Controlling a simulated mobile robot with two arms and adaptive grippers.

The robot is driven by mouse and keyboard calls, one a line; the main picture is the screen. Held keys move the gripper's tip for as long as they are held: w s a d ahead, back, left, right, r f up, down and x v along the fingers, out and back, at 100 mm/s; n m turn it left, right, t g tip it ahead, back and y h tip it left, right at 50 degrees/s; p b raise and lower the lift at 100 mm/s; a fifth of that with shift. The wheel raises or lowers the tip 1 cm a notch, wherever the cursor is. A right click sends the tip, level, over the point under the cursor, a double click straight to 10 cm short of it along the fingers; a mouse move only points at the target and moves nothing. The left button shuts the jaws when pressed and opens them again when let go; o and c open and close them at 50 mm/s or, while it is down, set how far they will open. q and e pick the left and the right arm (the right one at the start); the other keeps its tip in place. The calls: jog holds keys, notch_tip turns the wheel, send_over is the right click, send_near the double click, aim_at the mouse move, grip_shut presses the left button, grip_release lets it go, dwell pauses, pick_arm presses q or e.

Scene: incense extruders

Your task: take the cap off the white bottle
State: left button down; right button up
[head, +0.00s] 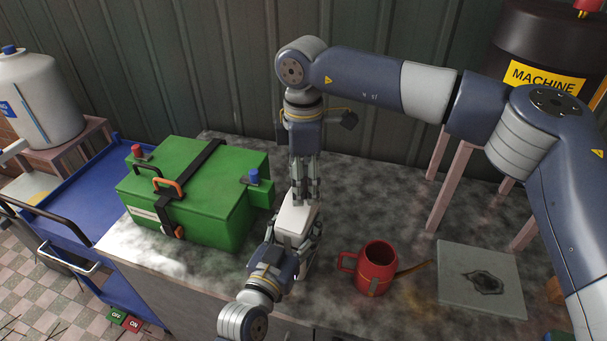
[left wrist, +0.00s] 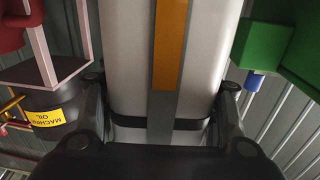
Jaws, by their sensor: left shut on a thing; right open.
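The white bottle (head: 296,220) stands on the mottled workbench, right of the green box. My left gripper (head: 297,232) is shut on its body from the front. In the left wrist view the bottle (left wrist: 205,50), with a grey and orange stripe, fills the space between the fingers of my left gripper (left wrist: 160,110). My right gripper (head: 304,192) is open and points straight down at the bottle's top from above. The cap cannot be made out; the right fingers hide that spot, and I cannot tell whether they touch it.
A green box (head: 205,200) with straps stands left of the bottle. A red watering can (head: 376,268) stands right of it, with a grey slab (head: 480,278) farther right. A blue cart (head: 75,215) is beyond the bench's left edge. A dark machine oil barrel (head: 540,45) stands behind.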

jog(key=c, duration=1.1)
jog(key=shift+c, duration=0.2)
